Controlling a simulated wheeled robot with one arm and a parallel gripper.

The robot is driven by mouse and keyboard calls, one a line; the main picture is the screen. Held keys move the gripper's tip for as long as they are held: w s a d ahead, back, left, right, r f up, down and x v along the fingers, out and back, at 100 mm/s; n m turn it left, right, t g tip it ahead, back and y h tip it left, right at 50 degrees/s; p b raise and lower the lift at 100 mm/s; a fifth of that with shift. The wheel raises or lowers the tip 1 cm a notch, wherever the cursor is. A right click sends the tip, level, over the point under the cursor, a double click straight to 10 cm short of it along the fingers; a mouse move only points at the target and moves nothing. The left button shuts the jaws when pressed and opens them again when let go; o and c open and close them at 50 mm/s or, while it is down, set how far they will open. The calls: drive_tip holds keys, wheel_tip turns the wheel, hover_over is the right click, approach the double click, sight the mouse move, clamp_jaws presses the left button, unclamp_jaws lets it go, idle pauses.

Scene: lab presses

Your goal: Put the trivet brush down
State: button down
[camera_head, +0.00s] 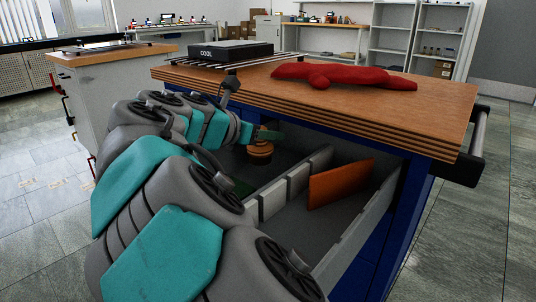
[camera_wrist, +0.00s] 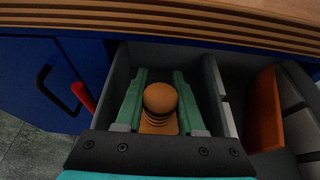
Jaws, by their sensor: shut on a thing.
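The trivet brush (camera_wrist: 160,98) has a round brown knob and a ridged, wider brown base. My gripper (camera_wrist: 160,76) is shut on it, with a green finger on each side. In the head view the brush (camera_head: 260,152) hangs from my gripper (camera_head: 262,136) at the open drawer, below the worktop edge. In the wrist view it is over the left compartment of the drawer (camera_wrist: 222,88). I cannot tell whether its base touches the drawer floor. My arm hides part of the drawer in the head view.
Grey dividers (camera_head: 271,198) and an orange panel (camera_head: 340,183) stand in the drawer right of the brush. The wooden worktop (camera_head: 440,95) overhangs it. On top lie a red cloth-like thing (camera_head: 345,77) and a black "COOL" box (camera_head: 230,52) on a rack. A blue cabinet door (camera_wrist: 30,85) is left.

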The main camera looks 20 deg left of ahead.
sight(268, 150)
wheel_tip(268, 150, down, 4)
drive_tip(key=shift+f+b, duration=0.15)
drive_tip(key=shift+b, duration=0.35)
drive_tip(key=c, duration=0.5)
unclamp_jaws()
drive_tip(key=p+v, duration=0.2)
drive_tip(key=v, duration=1)
drive_tip(key=shift+a, duration=0.1)
